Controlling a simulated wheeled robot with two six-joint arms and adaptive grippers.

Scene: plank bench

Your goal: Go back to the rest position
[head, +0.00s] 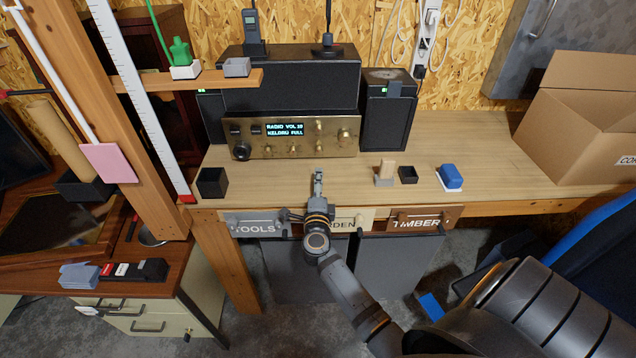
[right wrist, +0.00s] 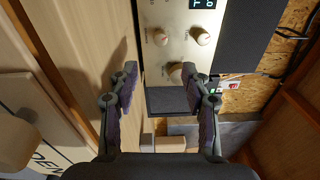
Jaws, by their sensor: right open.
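My right gripper (head: 318,183) is over the front edge of the plank bench (head: 275,183), in front of the radio (head: 292,147). In the right wrist view its two fingers (right wrist: 163,84) stand apart with nothing between them. The radio's brass panel and knobs (right wrist: 177,38) show beyond the fingertips there. In the head view my right arm comes in from the lower right and partly covers the middle drawer (head: 345,217). My left gripper is not in view.
A black cup (head: 212,182), a small black box (head: 408,175) and a blue item (head: 450,176) stand on the bench. Drawers marked TOOLS (head: 256,226) and TIMBER (head: 420,222) line its front. A cardboard box (head: 570,120) stands at the right. A wooden post (head: 130,150) rises at the left.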

